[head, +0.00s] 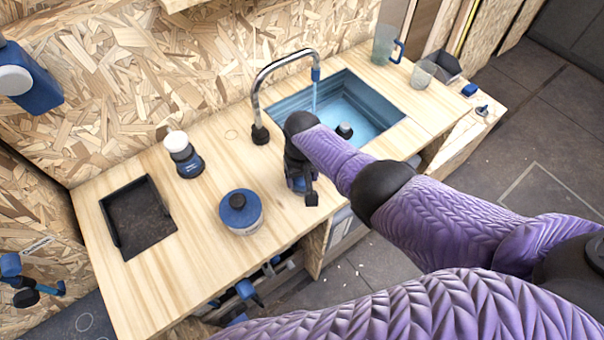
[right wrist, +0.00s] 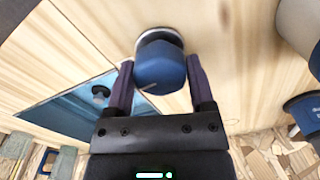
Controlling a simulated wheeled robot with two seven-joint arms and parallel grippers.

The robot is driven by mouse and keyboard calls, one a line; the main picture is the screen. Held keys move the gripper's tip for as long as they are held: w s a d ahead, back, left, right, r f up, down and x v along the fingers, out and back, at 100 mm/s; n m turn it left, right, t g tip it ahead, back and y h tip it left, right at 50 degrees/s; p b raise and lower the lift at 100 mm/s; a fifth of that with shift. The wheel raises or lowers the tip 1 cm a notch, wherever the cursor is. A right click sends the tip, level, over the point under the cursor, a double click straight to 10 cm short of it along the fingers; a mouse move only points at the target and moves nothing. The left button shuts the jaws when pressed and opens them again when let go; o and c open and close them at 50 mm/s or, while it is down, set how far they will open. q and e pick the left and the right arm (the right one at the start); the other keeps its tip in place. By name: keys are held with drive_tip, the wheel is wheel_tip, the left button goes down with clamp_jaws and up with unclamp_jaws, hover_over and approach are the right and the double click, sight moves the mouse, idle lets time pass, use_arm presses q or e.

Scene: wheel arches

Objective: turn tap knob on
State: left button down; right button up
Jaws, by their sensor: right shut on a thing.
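The tap (head: 270,85) is a curved chrome spout with a blue tip that reaches over the blue sink (head: 385,105). A thin pale-blue stream shows below the tip. My right gripper (head: 302,190) is low over the counter, left of the sink. In the right wrist view, the blue tap knob (right wrist: 160,66) with a pale ring at its base sits between the two purple fingers of my right gripper (right wrist: 160,92), which is shut on it. In the head view the hand hides most or all of the knob. My left gripper is not in view.
On the wooden counter (head: 100,215) stand a blue-lidded jar (head: 241,218), a white-topped blue bottle (head: 183,160) and a dark recessed tray (head: 140,220). A jug (head: 384,45) and a cup (head: 423,74) stand beyond the sink. My right arm crosses the counter's front edge.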

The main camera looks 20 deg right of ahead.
sight(302, 177)
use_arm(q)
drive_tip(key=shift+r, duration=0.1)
use_arm(e)
drive_tip(key=shift+m, duration=0.4)
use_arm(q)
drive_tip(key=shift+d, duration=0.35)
use_arm(e)
drive_tip(key=o, duration=1.2)
drive_tip(key=shift+r+p, duration=0.4)
wheel_tip(302, 177, up, 9)
drive_tip(key=p, duration=0.6)
drive_tip(key=shift+r, duration=0.15)
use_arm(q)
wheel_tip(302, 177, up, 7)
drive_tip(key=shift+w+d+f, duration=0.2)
